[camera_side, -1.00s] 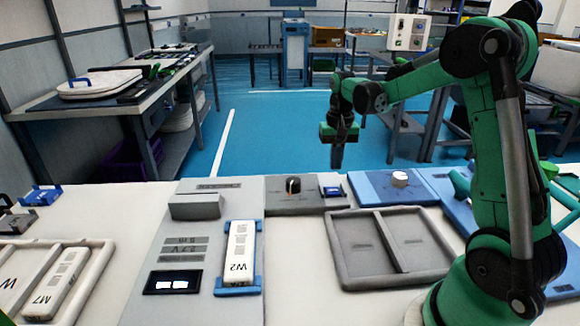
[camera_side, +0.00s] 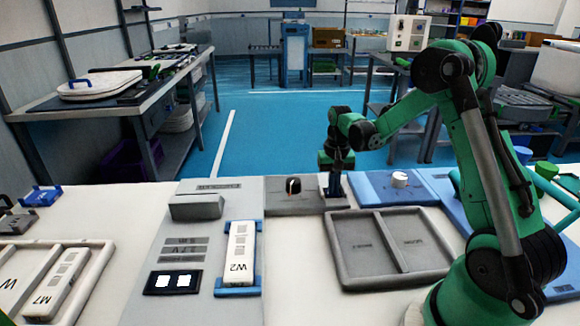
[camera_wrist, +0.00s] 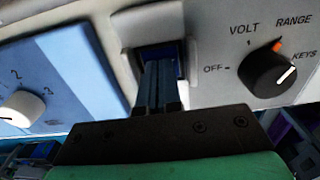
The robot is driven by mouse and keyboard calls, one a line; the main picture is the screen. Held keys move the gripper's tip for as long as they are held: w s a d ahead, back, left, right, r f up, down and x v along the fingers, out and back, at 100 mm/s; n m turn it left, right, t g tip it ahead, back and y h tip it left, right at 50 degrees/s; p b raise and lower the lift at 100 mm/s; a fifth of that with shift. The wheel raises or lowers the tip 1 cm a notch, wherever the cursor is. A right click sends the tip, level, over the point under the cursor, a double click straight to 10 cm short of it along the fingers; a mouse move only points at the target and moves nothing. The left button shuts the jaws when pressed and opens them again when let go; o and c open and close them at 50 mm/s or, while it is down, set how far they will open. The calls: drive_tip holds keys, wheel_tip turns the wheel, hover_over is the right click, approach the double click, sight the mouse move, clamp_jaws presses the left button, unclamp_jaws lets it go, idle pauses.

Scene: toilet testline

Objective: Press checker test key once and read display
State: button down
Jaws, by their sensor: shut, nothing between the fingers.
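The checker is a grey panel with a dark display (camera_side: 173,282) at its front left. The display shows two lit white blocks that are too small to read. A white W2 remote (camera_side: 239,255) lies in a blue cradle to the right of it. On the grey box behind are a black knob (camera_side: 293,186) and a blue key. My gripper (camera_side: 335,193) is shut and points down at the key, hiding most of it. In the wrist view the fingers (camera_wrist: 162,92) reach the blue key (camera_wrist: 158,52) in its frame; I cannot tell whether it is pushed down.
The selector knob (camera_wrist: 280,72) beside the key is marked VOLT, RANGE, KEYS and OFF; its white line points towards KEYS. A blue panel with a white knob (camera_side: 400,179) stands to the right. An empty grey two-part tray (camera_side: 346,278) lies in front. An M7 remote (camera_side: 62,285) lies at left.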

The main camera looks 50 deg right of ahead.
drive_tip(key=shift+f, duration=0.4)
wheel_tip(320, 180, up, 9)
idle(0.4)
drive_tip(key=shift+f, duration=0.1)
idle(0.4)
drive_tip(key=s+a+r+n+t, duration=0.2)
drive_tip(key=s+a+n+t, duration=0.1)
drive_tip(key=a, duration=0.6)
drive_tip(key=s+a+r+n+t, duration=0.1)
drive_tip(key=s+a+n+t, duration=0.2)
drive_tip(key=a+n, duration=0.3)
drive_tip(key=a+t, duration=0.1)
drive_tip(key=a, duration=0.3)
drive_tip(key=shift+s+r, duration=0.25)
drive_tip(key=shift+r, duration=0.1)
